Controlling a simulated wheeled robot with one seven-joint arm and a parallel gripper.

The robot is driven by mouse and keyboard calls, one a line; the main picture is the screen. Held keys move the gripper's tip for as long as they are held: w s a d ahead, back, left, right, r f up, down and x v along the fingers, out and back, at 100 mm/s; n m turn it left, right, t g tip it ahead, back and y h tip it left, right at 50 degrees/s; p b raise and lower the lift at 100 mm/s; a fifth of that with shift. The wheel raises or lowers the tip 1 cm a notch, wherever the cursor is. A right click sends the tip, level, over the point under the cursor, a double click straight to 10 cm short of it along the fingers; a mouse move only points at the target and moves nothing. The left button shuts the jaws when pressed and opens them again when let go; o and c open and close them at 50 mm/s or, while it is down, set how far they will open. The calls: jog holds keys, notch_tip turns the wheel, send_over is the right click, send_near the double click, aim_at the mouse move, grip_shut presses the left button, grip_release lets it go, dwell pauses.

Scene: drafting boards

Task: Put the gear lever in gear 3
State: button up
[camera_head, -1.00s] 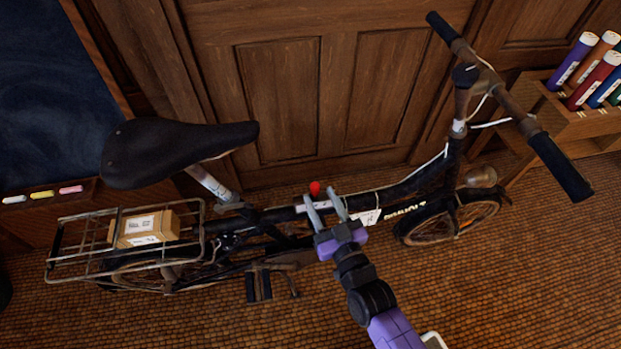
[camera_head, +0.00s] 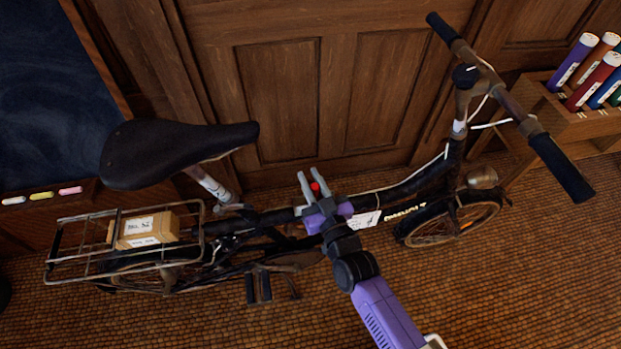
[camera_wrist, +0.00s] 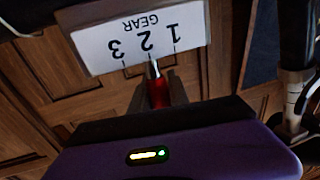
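The gear lever has a red knob (camera_head: 315,188) and sits on the bicycle's top tube. In the wrist view the red lever (camera_wrist: 158,92) stands below an upside-down white label (camera_wrist: 140,38) marked GEAR with 1, 2 and 3. Its metal shaft points at the 2 mark, with 1 on the right and 3 on the left. My gripper (camera_head: 311,184) has one finger on each side of the red knob. The fingers are drawn close in and appear to be shut on it. The contact faces are mostly hidden.
The bicycle's saddle (camera_head: 175,150) and rear rack (camera_head: 75,248) with a cardboard box (camera_head: 146,230) are on the left. The handlebar (camera_head: 505,100) rises on the right. A wooden panelled wall (camera_head: 280,100) stands close behind. Open floor (camera_head: 480,300) lies in front.

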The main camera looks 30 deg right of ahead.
grip_shut()
